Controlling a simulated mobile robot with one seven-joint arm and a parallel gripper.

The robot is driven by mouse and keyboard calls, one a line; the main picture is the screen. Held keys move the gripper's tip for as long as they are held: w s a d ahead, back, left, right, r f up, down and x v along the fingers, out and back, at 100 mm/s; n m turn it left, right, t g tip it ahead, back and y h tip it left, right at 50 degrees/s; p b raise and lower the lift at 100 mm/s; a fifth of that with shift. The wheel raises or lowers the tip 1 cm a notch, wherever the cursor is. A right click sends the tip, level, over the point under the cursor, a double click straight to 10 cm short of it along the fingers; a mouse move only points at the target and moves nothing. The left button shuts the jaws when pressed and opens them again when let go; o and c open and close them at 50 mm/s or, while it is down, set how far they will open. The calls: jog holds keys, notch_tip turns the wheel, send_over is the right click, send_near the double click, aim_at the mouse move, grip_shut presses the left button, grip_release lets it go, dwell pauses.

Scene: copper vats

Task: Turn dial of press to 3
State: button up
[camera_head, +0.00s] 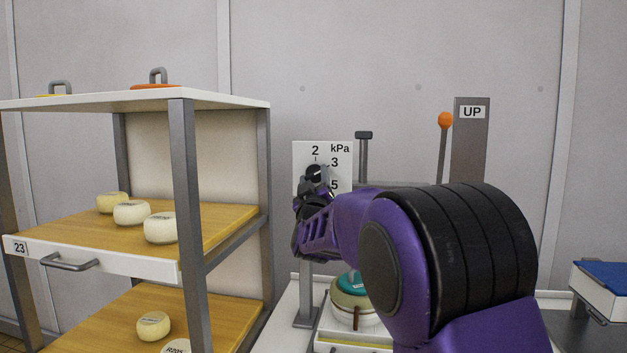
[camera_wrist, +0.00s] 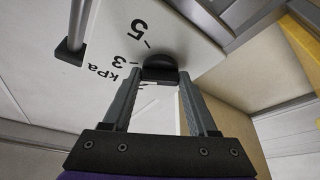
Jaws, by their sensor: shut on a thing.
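The press's white dial plate (camera_head: 342,147) stands upright on a grey post and carries the marks 2, 3 and 5 and the letters kPa. The black round dial (camera_head: 315,172) is on it, partly covered by my gripper (camera_head: 314,186). In the wrist view, the dial (camera_wrist: 160,60) sits between the two fingertips of my gripper (camera_wrist: 161,76), which are shut on its sides. The 3 and 5 show beside the dial there; the 2 is mostly hidden. I cannot tell clearly which number the dial points to.
A lever with an orange knob (camera_head: 445,120) stands by a grey post marked UP (camera_head: 471,150). A teal-lidded round mould (camera_head: 350,284) sits below my arm. A shelf rack (camera_head: 183,200) with several cheeses stands close on the left. A blue-topped box (camera_head: 602,281) is at right.

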dwell(0.4)
jog(key=o, duration=1.4)
jog(key=shift+s, duration=0.1)
jog(key=b+v, duration=0.1)
jog(key=v, duration=1.6)
jog(key=shift+s+f+b, duration=0.1)
jog(key=shift+f+b, duration=0.05)
jog(key=shift+b, duration=0.2)
